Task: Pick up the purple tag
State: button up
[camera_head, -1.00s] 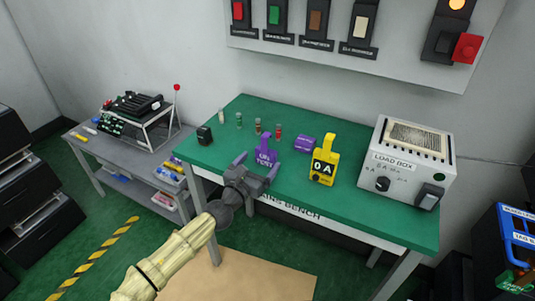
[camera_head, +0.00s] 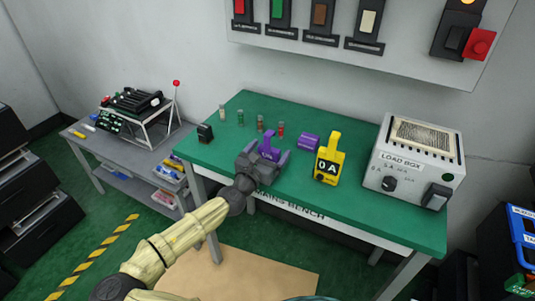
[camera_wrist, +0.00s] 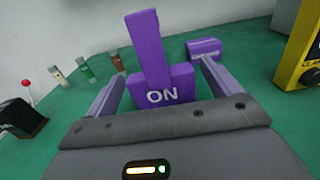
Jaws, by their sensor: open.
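The purple tag (camera_wrist: 162,84) stands upright on the green bench, with a narrow upper stem and a wider base reading "ON". It also shows in the head view (camera_head: 269,147), partly hidden by my gripper. My gripper (camera_wrist: 158,80) is open, with one purple finger on each side of the tag's base.
A purple block (camera_head: 309,141) lies behind right of the tag. Several small cylinders and a black block (camera_head: 205,133) stand to the left. The green bench (camera_head: 370,204) is bare in front of the load box.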

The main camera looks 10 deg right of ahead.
aim_at(269, 133)
jog(key=shift+d, duration=0.3)
jog(key=shift+c, duration=0.7)
jog(key=shift+a, duration=0.15)
jog(key=c, duration=0.9)
notch_tip(269, 133, up, 10)
jog(key=shift+w+p, duration=0.1)
jog(key=shift+p, duration=0.6)
jog(key=shift+f, duration=0.1)
